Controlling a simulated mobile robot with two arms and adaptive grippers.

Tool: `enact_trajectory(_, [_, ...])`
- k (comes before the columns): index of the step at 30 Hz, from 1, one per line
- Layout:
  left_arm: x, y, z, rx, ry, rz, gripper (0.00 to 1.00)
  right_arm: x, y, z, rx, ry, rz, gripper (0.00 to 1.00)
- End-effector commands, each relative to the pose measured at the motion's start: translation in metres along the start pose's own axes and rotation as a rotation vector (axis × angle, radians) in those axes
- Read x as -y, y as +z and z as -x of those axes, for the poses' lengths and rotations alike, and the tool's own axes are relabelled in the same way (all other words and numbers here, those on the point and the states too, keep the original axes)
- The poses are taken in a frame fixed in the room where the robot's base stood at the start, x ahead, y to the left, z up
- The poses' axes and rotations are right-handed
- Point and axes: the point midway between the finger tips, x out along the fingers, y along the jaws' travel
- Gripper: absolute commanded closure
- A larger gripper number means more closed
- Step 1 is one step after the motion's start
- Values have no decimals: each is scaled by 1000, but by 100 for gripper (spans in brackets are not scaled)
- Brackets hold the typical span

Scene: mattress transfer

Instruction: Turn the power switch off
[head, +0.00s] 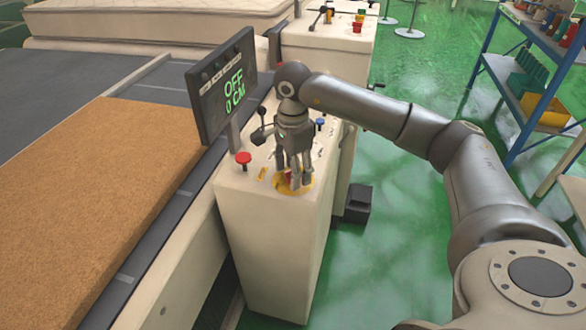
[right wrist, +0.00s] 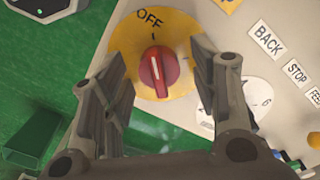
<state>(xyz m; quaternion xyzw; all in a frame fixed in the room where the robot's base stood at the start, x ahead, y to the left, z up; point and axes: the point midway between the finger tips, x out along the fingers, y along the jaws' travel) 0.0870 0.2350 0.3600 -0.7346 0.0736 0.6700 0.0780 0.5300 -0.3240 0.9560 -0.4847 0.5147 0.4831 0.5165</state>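The red power switch knob (right wrist: 158,72) sits on a round yellow plate (right wrist: 126,38) marked OFF. The white line on the knob points roughly toward the tick beneath OFF. My right gripper (right wrist: 162,70) is open, with one finger on each side of the knob and a small gap at both sides. In the head view my right gripper (head: 293,184) points down over the yellow plate (head: 305,187) on the control box (head: 268,235), and its fingers partly hide the knob. My left gripper is not in view.
A screen (head: 222,85) reading OFF and 0 CM stands beside my right gripper. A red mushroom button (head: 243,158) and small levers are close by on the panel. A brown mattress (head: 85,190) lies at left; a blue shelf (head: 487,62) stands at right, with green floor between.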

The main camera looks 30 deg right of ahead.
Motion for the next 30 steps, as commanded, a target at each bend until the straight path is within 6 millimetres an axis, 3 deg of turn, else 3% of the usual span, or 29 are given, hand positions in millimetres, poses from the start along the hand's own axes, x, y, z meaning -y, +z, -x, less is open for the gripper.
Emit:
enact_trajectory(11, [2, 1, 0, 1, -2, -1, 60, 0, 0, 8, 0, 2, 0, 45])
enact_trajectory(24, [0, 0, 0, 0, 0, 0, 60, 1, 0, 95, 1, -2, 0, 45])
enact_trajectory(30, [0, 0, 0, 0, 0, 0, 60, 0, 0, 116, 1, 1, 0, 45])
